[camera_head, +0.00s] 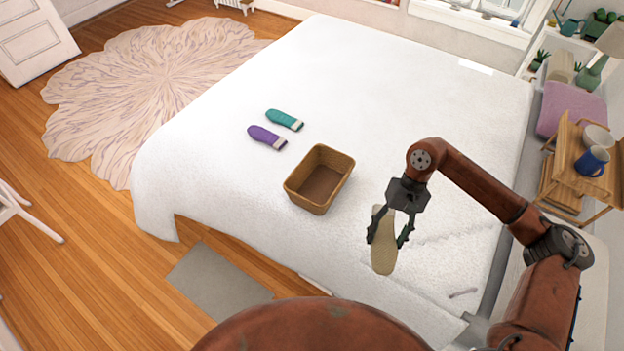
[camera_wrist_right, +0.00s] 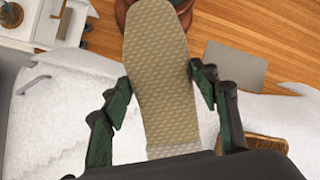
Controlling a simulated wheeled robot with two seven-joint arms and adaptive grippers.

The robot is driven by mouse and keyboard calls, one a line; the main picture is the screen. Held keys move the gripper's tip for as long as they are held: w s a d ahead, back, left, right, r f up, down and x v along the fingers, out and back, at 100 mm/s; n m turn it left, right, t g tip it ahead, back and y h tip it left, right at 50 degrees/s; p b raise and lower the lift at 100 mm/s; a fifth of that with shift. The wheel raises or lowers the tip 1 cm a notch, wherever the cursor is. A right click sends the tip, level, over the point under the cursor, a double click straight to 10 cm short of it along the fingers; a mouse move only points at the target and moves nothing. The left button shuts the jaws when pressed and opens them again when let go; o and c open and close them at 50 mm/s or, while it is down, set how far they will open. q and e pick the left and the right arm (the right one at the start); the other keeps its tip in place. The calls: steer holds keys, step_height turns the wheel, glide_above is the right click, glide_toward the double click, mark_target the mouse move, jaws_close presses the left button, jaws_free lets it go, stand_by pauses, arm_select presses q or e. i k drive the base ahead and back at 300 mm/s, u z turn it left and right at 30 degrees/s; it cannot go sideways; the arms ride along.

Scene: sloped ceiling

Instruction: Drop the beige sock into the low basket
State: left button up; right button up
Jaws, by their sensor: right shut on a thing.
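The beige sock (camera_head: 383,250) hangs in my right gripper (camera_head: 387,236), above the white bed and to the right of the basket. In the right wrist view the sock (camera_wrist_right: 157,75) lies between the two green fingers of the right gripper (camera_wrist_right: 160,100). The low basket (camera_head: 319,179) is brown, woven and rectangular, and stands upright on the bed with its inside empty. Part of the basket shows at the lower right of the wrist view (camera_wrist_right: 262,143). My left gripper is in neither view.
A teal sock (camera_head: 284,119) and a purple sock (camera_head: 266,137) lie on the bed (camera_head: 400,90) behind and left of the basket. A wooden stand (camera_head: 573,160) with a blue mug (camera_head: 593,161) is at the right. The bed between sock and basket is clear.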

mark_target(324, 188)
steer(key=u, duration=0.55)
steer(key=i, duration=0.95)
steer(key=z, duration=0.05)
